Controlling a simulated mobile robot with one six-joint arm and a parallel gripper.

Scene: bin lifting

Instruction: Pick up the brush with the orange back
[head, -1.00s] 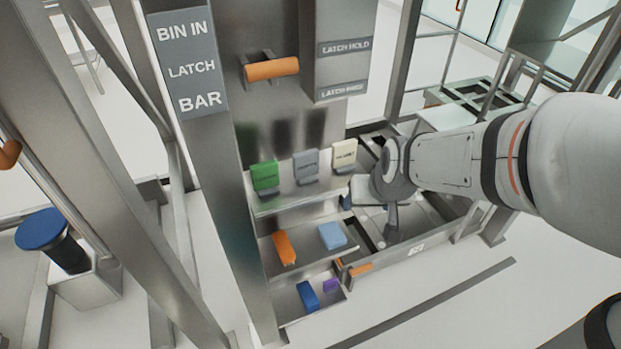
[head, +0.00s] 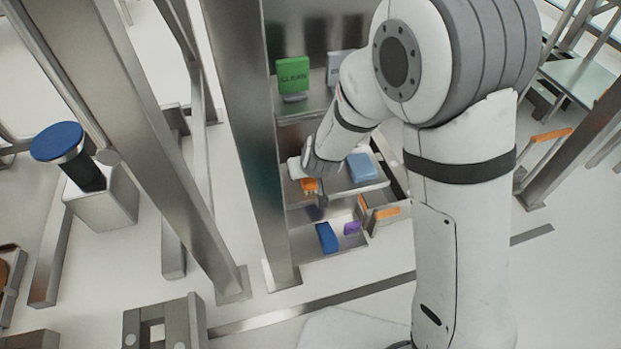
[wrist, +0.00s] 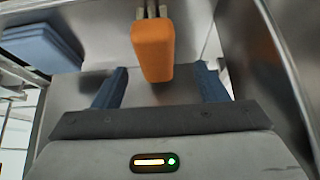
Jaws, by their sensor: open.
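The brush with the orange back (wrist: 153,52) lies on a metal shelf, and its orange back shows between and just beyond my open fingers in the wrist view. A pale row of bristles or a holder shows at its far end. In the head view the brush (head: 309,186) is partly hidden by my gripper (head: 312,190), which is over the shelf.
A light blue block (head: 361,167) lies on the same shelf to the right; it also shows in the wrist view (wrist: 42,50). A dark blue item (head: 326,238) and a purple item (head: 352,228) lie on the lower shelf. A metal post (head: 246,120) stands close left. A green sign (head: 293,76) stands above.

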